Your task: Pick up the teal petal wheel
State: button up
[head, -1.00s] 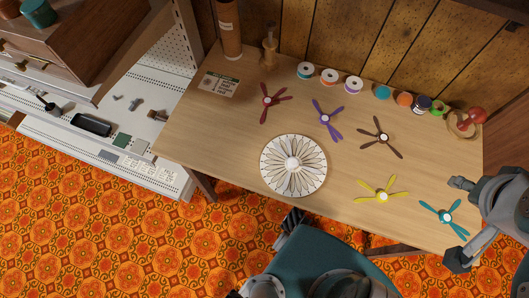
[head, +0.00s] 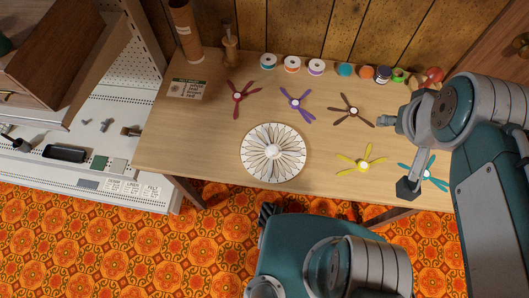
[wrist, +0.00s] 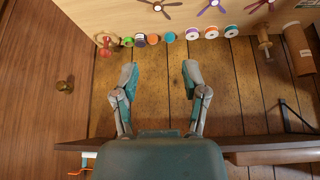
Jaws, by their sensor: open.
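The teal petal wheel (head: 430,170) lies near the right front of the wooden table in the head view, partly hidden by my arm. My gripper (head: 397,155) is open and empty. In the picture its fingers lie left of the teal wheel, one near the brown petal wheel (head: 351,110) and one overlapping the teal wheel's left side. Its height above the table is hard to tell. In the wrist view the open fingers (wrist: 160,72) point across wood panelling, and the teal wheel is not in view.
A yellow petal wheel (head: 362,162), a purple one (head: 295,101) and a red one (head: 239,98) lie on the table (head: 190,135). A white round petalled disc (head: 274,153) lies near the front edge. Several spools (head: 316,67) line the back edge by the panelled wall.

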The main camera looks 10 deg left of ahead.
aim_at(428, 174)
jog(key=l+u, duration=0.15)
jog(key=u, duration=0.3)
jog(key=l+u, duration=0.1)
jog(key=u, duration=0.4)
jog(key=k+l+u, duration=0.1)
jog(key=u, duration=0.35)
jog(key=k+z, duration=0.1)
jog(key=z, duration=0.25)
jog(key=k+z, duration=0.1)
jog(key=z, duration=0.25)
jog(key=k+l+z, duration=0.1)
jog(key=z, duration=0.25)
jog(key=l+z, duration=0.1)
jog(key=z, duration=0.25)
jog(key=i+l+z, duration=0.1)
jog(key=z, duration=0.25)
jog(key=j+z, duration=0.1)
